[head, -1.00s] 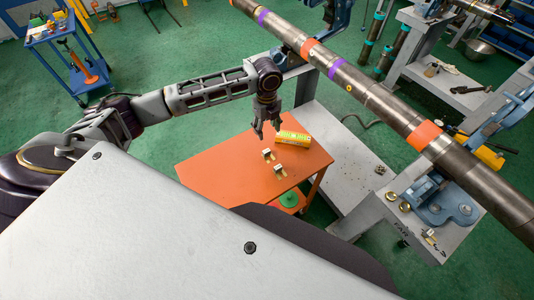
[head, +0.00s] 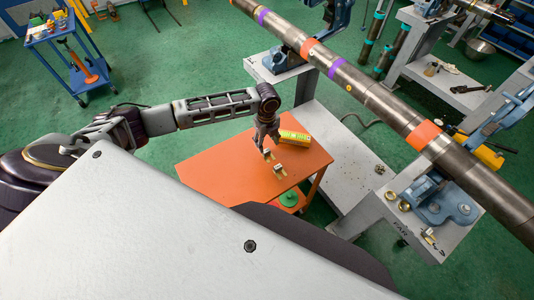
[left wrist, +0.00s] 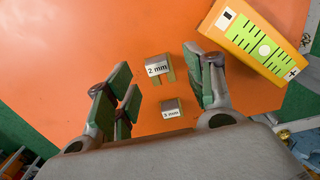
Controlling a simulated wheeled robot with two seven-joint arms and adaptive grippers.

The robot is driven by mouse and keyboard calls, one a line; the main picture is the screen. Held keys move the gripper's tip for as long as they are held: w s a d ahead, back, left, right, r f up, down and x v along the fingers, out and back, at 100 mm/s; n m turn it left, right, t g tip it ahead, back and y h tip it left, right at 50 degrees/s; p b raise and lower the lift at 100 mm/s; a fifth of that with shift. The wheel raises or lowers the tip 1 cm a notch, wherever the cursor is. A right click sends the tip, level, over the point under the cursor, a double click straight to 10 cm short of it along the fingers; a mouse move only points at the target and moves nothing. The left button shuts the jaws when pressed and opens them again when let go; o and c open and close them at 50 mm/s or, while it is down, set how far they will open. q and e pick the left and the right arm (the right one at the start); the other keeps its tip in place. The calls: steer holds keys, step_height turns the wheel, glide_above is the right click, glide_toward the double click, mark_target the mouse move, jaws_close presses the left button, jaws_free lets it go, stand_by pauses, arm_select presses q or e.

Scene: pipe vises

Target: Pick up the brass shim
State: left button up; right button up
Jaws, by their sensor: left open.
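Two small brass shims with grey, labelled blocks lie on the orange table top (head: 215,175). The 2 mm shim (left wrist: 158,67) also shows in the head view (head: 268,156), just below my left gripper's fingertips. The 3 mm shim (left wrist: 171,110) also shows in the head view (head: 280,170), a little to the right and nearer me. My left gripper (head: 264,145) is open and points down over the table. In the left wrist view its fingers (left wrist: 162,88) stand either side of the shims, with nothing held. My right gripper is not in view.
A green round object (head: 289,198) sits below the table's right edge. A long pipe (head: 370,95) crosses above a grey bench at right.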

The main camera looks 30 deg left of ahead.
mark_target(266, 150)
arm_select(q)
steer(key=shift+f, duration=0.1)
steer(key=shift+s+a+f+p, duration=0.15)
steer(key=shift+f+p, duration=0.1)
steer(key=shift+f, duration=1)
steer(key=shift+s+d+f+p, duration=0.1)
steer(key=shift+f+p, duration=0.1)
steer(key=shift+f, duration=1.05)
steer(key=shift+a, duration=0.1)
steer(key=shift+c, duration=0.4)
steer(key=c, duration=1)
steer(key=shift+r, duration=0.15)
steer(key=shift+c, duration=0.2)
step_height(266, 150, up, 10)
steer(key=shift+b, duration=0.4)
